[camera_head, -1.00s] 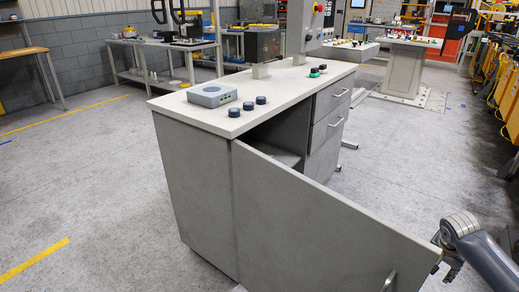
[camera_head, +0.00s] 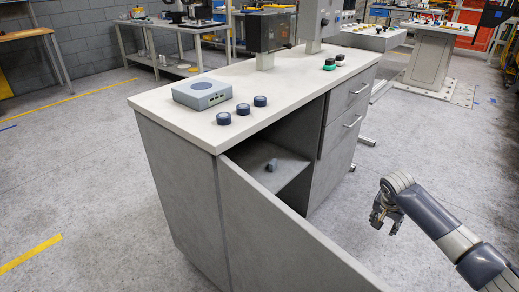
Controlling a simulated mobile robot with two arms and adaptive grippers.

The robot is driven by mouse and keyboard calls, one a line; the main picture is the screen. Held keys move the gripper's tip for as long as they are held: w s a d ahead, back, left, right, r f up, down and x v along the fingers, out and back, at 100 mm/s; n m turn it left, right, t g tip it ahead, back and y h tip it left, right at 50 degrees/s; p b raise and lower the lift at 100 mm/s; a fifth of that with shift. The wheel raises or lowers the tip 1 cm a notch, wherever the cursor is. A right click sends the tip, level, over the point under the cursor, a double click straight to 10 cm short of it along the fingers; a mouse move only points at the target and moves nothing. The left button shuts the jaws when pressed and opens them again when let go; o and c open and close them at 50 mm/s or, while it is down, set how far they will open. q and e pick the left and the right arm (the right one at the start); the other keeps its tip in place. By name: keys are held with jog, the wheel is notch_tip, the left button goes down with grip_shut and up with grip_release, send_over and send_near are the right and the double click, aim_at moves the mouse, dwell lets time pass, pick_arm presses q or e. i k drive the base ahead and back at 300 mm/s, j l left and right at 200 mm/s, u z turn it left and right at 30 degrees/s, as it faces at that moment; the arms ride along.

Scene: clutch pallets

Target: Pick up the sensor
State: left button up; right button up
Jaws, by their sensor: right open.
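A small dark grey object (camera_head: 271,165) stands on the inner shelf (camera_head: 255,178) of the open cabinet. A flat grey box with a round blue top (camera_head: 202,94) sits at the left of the countertop. I cannot tell for certain which of these is the sensor. My right gripper (camera_head: 384,223) is open and empty, pointing down over the floor to the right of the cabinet, well apart from both. My left gripper is not in view.
The open cabinet door (camera_head: 270,235) stretches across the foreground. Drawers (camera_head: 346,120) with handles stand right of the opening. The floor (camera_head: 440,165) at right is clear.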

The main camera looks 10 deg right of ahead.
aim_at(274, 164)
jog(key=i+j+u, duration=0.2)
jog(key=i, duration=0.35)
jog(key=i+j+u, duration=0.25)
jog(key=i, duration=0.35)
